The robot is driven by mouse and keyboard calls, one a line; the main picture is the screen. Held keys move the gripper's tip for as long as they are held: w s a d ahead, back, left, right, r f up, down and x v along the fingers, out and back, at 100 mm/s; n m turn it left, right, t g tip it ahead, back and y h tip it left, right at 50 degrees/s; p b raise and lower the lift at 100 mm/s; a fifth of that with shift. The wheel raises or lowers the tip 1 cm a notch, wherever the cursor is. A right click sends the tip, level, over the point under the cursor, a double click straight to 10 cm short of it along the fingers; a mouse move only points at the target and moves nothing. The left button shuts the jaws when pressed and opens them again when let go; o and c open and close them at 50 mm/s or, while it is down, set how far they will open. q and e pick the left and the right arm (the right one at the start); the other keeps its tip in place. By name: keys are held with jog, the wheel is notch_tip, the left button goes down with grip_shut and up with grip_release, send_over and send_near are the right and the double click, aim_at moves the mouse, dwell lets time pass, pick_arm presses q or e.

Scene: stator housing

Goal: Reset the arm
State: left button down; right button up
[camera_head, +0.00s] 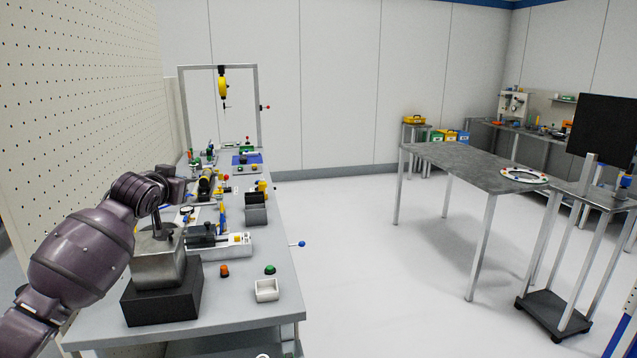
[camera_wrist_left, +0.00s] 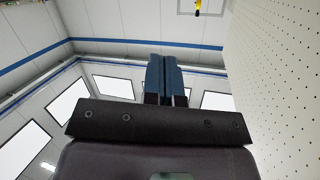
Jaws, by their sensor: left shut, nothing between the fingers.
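My left arm comes in from the lower left in the head view, over the near left end of the workbench (camera_head: 240,285). Its dark wrist end and left gripper (camera_head: 176,188) are above a metal block on a black base (camera_head: 160,302); the fingers are too small to make out there. In the left wrist view the two blue-grey fingers of the left gripper (camera_wrist_left: 163,65) lie together, shut and empty, against the ceiling and upper walls. My right arm and right gripper are not in view.
The bench holds a white fixture (camera_head: 235,245), a small white tray (camera_head: 266,290), an orange knob (camera_head: 224,271) and a green button (camera_head: 270,269). A pegboard wall (camera_head: 80,110) stands close on the left. A grey table (camera_head: 465,165) stands right; floor between is clear.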

pick_arm(q)
jog(key=s+d+f+m+t+h, duration=0.1)
jog(key=s+d+f, duration=0.3)
jog(key=s+f, duration=0.5)
jog(key=s+d+f+m+h, duration=0.1)
jog(key=s+d+f+m, duration=0.15)
jog(key=s+f, duration=0.7)
jog(key=s+f+n+g+y+b, duration=0.1)
jog(key=s+f+n+g, duration=0.3)
jog(key=s+f, duration=2.1)
jog(key=s+n+y, duration=0.1)
jog(key=s, duration=0.2)
jog(key=shift+s+a+g, duration=0.25)
jog(key=shift+a+g, duration=0.15)
jog(key=shift+f, duration=0.1)
